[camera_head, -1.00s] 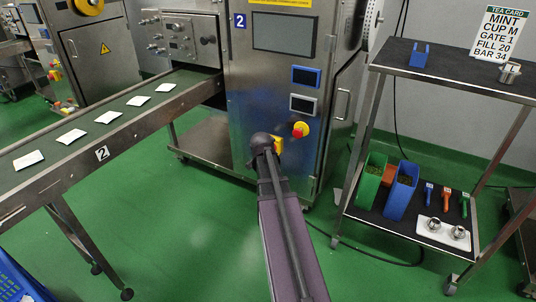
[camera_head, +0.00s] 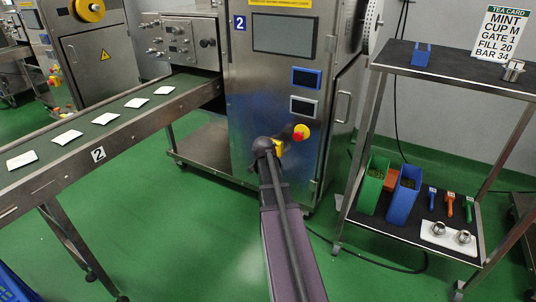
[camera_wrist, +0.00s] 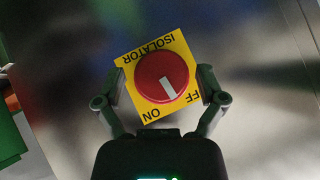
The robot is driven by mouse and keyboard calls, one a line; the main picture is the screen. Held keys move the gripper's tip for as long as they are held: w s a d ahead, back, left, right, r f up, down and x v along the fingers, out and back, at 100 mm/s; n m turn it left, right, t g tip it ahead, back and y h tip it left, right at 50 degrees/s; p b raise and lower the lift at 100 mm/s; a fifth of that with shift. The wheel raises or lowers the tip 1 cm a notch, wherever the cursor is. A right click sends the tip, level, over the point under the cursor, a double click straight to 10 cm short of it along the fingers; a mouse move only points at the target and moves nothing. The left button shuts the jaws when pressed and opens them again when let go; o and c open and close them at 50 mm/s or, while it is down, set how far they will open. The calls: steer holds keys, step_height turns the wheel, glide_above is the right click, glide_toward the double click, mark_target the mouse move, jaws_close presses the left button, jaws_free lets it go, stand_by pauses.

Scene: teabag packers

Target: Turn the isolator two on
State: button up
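The isolator (camera_wrist: 161,77) fills the middle of the wrist view: a round red knob on a yellow plate printed ISOLATOR, ON and OFF, seen turned nearly upside down. Its white mark points toward the lower plate edge, between ON and OFF. My gripper (camera_wrist: 160,84) is open, with one finger to each side of the plate; contact cannot be told. In the head view my gripper (camera_head: 268,147) is at the front of machine 2 (camera_head: 250,90) and hides most of the isolator; a bit of the yellow plate (camera_head: 279,149) shows.
A red and yellow round button (camera_head: 301,132) sits just right of my gripper on the machine. A conveyor (camera_head: 98,155) with teabags runs at left. A trolley (camera_head: 385,222) with scoops and containers stands at right.

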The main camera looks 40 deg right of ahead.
steer(key=c, duration=0.9)
steer(key=shift+a, duration=0.2)
steer(key=shift+d, duration=0.15)
steer(key=shift+s+t+b, duration=0.1)
steer(key=shift+t+b, duration=0.2)
steer(key=shift+d+f+m+t+b, duration=0.1)
steer(key=shift+f+m+t+b, duration=0.1)
steer(key=shift+m+t+b, duration=0.55)
steer(key=shift+r+m+t+y+b, duration=0.1)
steer(key=shift+m+t+y+b, duration=0.35)
steer(key=shift+t+b, duration=0.65)
steer(key=shift+d, duration=0.1)
